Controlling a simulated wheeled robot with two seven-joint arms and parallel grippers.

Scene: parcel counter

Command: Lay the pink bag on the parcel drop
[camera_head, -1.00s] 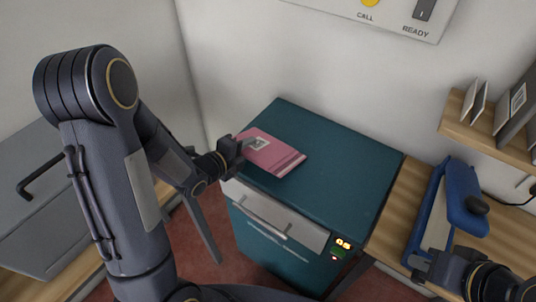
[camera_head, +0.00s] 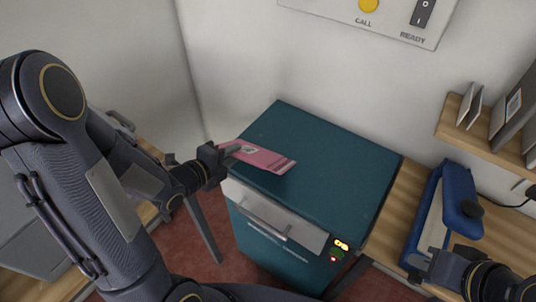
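The pink bag (camera_head: 262,158) is a flat pink packet with a pale label and stripes at its right end. My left gripper (camera_head: 233,152) is shut on its left end. The bag looks tilted and reaches over the left front part of the teal top of the parcel drop (camera_head: 325,165). I cannot tell whether its right end touches that top. The parcel drop is a teal cabinet with a grey handled front panel. My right gripper (camera_head: 420,262) is at the lower right beside the blue device, its fingers too small to read.
A blue device (camera_head: 462,190) with a pale bed stands on the wooden counter (camera_head: 402,205) at right. A wooden shelf (camera_head: 480,140) with upright cards is above it. A wall panel (camera_head: 385,18) has a yellow button. Most of the teal top is clear.

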